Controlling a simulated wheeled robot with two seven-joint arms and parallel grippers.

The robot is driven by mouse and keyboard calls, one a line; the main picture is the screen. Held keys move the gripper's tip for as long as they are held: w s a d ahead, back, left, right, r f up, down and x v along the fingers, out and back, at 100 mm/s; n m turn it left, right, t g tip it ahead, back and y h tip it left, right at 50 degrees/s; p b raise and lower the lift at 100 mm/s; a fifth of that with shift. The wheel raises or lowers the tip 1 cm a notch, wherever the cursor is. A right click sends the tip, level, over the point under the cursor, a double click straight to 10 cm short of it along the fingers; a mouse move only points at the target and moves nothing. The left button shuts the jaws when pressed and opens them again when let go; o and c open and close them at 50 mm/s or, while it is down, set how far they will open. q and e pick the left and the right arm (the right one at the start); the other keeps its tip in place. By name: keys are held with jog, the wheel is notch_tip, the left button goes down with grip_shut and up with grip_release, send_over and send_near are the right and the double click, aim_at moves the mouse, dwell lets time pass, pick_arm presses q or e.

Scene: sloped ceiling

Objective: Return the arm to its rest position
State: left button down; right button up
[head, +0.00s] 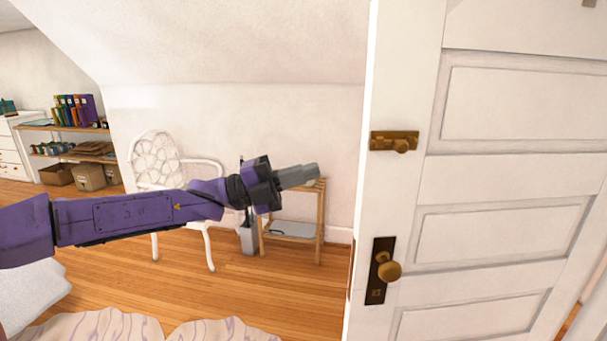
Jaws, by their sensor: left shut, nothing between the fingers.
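My left arm comes in from the left in the head view, purple with dark joints, stretched out roughly level across the middle. My left gripper (298,176) is at its end, grey fingers shut with nothing between them. It points right, towards the white door, and appears in front of a small wooden stand. My right arm and right gripper are not in view.
A white panelled door (487,180) with a brass knob (389,271) and latch (395,141) fills the right side. Behind my arm are a white chair (153,157) and a wooden stand (320,222). Shelves (72,128) stand far left. A patterned cloth (95,327) lies below.

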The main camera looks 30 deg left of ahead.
pick_arm(q)
jog(key=shift+w+d, duration=0.2)
jog(key=shift+a, duration=0.1)
jog(key=w+f+n+t+y, duration=0.2)
jog(key=f+n+t+y, duration=0.3)
jog(key=f+n, duration=0.7)
jog(key=w+f+n+t+y, duration=0.25)
jog(key=f+n+y, duration=0.45)
jog(key=n, duration=1.2)
jog(key=s+a+f+n+g+y, duration=0.1)
jog(key=s+f+n+g+y, duration=0.1)
jog(key=f, duration=0.5)
jog(key=s+a+f+n+g+y, duration=0.1)
jog(key=s+f+n+g+y, duration=0.15)
jog(key=f, duration=0.55)
jog(key=s+a+f+g+y, duration=0.1)
jog(key=s+f+g, duration=0.2)
jog(key=s+f, duration=0.5)
jog(key=s+a+f+g+y, duration=0.2)
jog(key=s+f+g, duration=0.2)
jog(key=s+f, duration=0.4)
jog(key=s+a+f+n+g+y, duration=0.1)
jog(key=s+f, duration=0.7)
jog(key=s, duration=0.8)
jog(key=g+y, duration=0.1)
jog(key=g, duration=0.1)
jog(key=shift+s+a+g, duration=0.15)
jog(key=shift+s+g, duration=0.05)
jog(key=shift+g, duration=0.1)
